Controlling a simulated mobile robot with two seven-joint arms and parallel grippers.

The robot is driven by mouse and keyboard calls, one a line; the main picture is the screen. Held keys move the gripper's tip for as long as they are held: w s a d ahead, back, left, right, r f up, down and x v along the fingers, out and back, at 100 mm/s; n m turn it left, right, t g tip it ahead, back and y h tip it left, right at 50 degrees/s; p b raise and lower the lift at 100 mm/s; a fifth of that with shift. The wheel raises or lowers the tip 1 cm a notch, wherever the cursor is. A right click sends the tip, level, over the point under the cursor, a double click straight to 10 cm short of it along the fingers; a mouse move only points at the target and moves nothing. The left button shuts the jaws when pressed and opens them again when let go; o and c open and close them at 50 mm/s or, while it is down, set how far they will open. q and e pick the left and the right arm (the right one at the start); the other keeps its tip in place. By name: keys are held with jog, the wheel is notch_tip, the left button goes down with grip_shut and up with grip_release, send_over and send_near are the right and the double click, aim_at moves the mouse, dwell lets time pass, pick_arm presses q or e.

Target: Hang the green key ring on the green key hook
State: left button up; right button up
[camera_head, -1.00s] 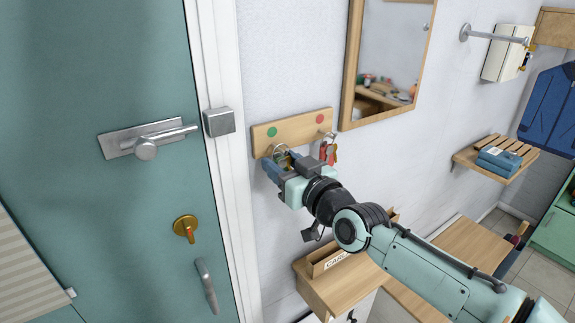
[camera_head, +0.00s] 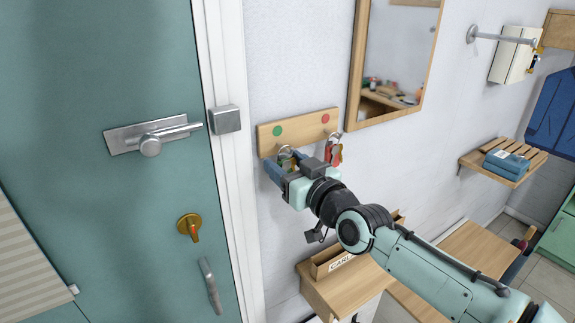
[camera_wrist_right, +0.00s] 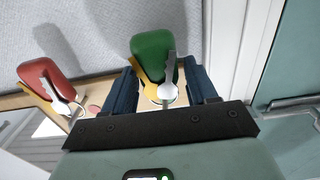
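The wooden key board (camera_head: 300,130) is on the wall, with a green dot at its left and a red dot at its right. The green key ring, with a green fob (camera_wrist_right: 153,52) and keys, is at the left hook (camera_head: 285,152). Its fob and keys hang like the red set beside it. The ring appears to be around the hook, though the fingers partly hide it in the head view. My right gripper (camera_wrist_right: 163,88) is open, its two blue fingers on either side of the green set with gaps visible. My left gripper is not in view.
A red key set (camera_head: 334,152) hangs on the right hook, close beside my right gripper. The door frame (camera_head: 232,200) is just to the left. A mirror (camera_head: 398,60) is above right. A wooden shelf with a box (camera_head: 335,262) is below my right arm.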

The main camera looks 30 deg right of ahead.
jog(key=shift+o, duration=0.9)
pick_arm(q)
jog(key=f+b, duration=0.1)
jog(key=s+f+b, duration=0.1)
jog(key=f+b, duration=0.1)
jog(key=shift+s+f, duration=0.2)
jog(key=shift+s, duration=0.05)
pick_arm(e)
jog(key=s+d, duration=0.1)
jog(key=s, duration=1.2)
jog(key=shift+s, duration=0.2)
jog(key=shift+w, duration=0.1)
